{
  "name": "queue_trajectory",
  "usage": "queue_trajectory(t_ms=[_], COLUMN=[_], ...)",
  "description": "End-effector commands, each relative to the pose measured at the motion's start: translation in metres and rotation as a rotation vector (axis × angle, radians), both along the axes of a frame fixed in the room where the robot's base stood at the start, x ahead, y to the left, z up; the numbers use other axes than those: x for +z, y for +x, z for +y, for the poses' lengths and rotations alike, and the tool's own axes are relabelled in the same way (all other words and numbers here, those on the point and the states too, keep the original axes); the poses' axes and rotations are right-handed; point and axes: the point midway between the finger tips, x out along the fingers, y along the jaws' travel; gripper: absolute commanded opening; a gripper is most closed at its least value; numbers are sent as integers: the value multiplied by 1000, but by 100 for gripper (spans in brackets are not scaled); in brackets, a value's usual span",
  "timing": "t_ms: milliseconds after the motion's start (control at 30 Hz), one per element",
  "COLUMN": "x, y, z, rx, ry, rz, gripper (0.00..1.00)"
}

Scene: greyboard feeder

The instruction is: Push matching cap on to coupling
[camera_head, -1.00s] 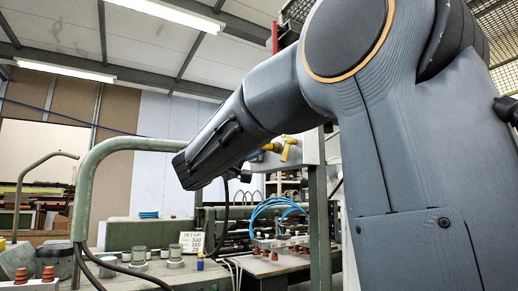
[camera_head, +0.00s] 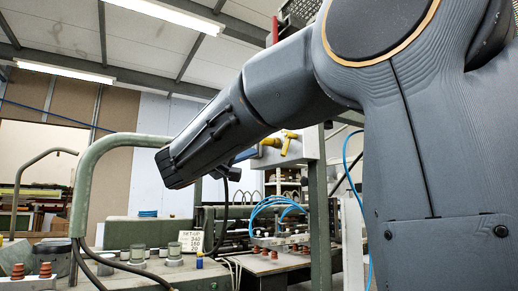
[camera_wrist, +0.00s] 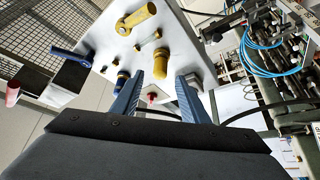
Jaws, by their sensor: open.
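In the wrist view my gripper (camera_wrist: 160,76) is open, with its two blue-grey fingers apart and nothing held between them. Beyond the fingers is a pale panel (camera_wrist: 202,62) with several fittings. A yellow coupling-like fitting (camera_wrist: 160,62) shows between the fingertips. A small red piece (camera_wrist: 152,97) shows between the fingers, lower down. I cannot tell which piece is the matching cap. In the head view the panel (camera_head: 300,152) is right of my forearm; the gripper's fingers are hidden there.
A yellow handle (camera_wrist: 137,18) and a blue lever (camera_wrist: 70,56) stand out from the panel area. Blue hoses (camera_head: 275,205) arch over the machine. A green tube frame (camera_head: 88,170) rises at left. Glass cups and a number sign (camera_head: 191,241) stand on the bench.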

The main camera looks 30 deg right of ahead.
Motion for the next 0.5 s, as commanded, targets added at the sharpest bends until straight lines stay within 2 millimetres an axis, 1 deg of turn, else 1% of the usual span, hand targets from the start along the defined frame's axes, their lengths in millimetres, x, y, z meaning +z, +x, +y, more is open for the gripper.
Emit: queue_trajectory(t_ms=[33,200,300,500], x=[-5,-11,-12,-11], y=[-2,-10,-12,-13], z=[8,24,28,28], rx=[4,2,1,-1], ry=[1,1,1,1], rz=[0,0,1,0], gripper=[41,41,41,41])
